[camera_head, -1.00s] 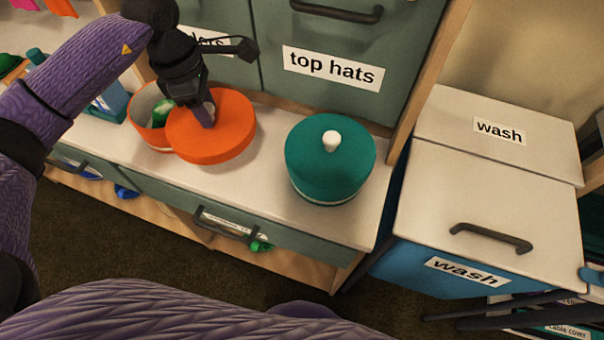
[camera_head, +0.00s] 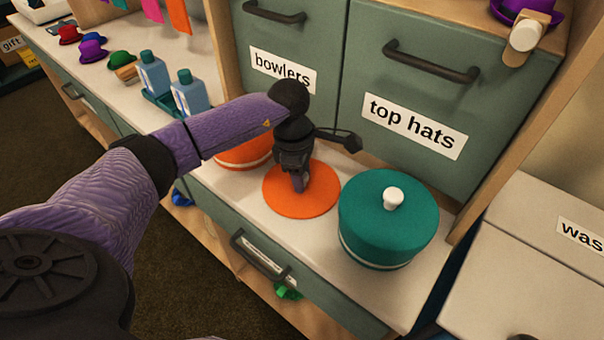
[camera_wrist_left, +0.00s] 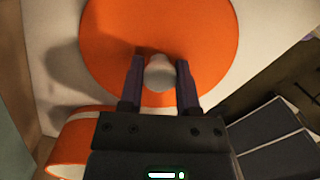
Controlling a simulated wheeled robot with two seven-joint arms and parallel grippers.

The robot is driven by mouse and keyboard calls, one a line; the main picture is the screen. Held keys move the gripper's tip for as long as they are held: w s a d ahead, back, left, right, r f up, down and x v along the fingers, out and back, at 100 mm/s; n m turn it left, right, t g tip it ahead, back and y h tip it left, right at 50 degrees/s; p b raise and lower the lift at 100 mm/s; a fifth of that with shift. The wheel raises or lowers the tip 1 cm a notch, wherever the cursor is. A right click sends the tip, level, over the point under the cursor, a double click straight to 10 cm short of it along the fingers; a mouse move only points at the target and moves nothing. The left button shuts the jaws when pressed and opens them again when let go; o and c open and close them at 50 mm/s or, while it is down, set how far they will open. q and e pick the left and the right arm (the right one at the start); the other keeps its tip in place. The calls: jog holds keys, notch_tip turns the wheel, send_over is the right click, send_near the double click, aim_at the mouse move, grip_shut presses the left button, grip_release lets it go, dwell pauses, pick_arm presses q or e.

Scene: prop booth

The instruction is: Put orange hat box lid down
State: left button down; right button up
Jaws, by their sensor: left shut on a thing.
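The orange hat box lid (camera_head: 318,203) is a flat orange disc, level over the white counter between the orange hat box and the teal one. Whether it touches the counter I cannot tell. My left gripper (camera_head: 298,186) points down at its middle and is shut on its pale knob, which shows between the fingers in the left wrist view (camera_wrist_left: 159,72). The orange hat box (camera_head: 243,154) stands just left of the lid, partly hidden behind my left arm. Its edge also shows in the left wrist view (camera_wrist_left: 72,145). My right gripper is out of view.
The teal hat box (camera_head: 388,220) with a white knob stands close right of the lid. Cabinet doors labelled bowlers (camera_head: 283,70) and top hats (camera_head: 412,124) rise behind. Blue bottles (camera_head: 188,94) stand farther left. The counter's front edge is near.

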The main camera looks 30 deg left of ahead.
pick_arm(q)
jog(key=shift+c, duration=1.6)
grip_release()
jog(key=shift+r+p, duration=0.3)
jog(key=shift+r, duration=0.1)
notch_tip(320, 180, up, 11)
jog(key=a+p, duration=0.1)
jog(key=p, duration=0.2)
jog(key=shift+s+a+r+p, duration=0.15)
jog(key=shift+s+r+p, duration=0.05)
jog(key=shift+s+p, duration=0.1)
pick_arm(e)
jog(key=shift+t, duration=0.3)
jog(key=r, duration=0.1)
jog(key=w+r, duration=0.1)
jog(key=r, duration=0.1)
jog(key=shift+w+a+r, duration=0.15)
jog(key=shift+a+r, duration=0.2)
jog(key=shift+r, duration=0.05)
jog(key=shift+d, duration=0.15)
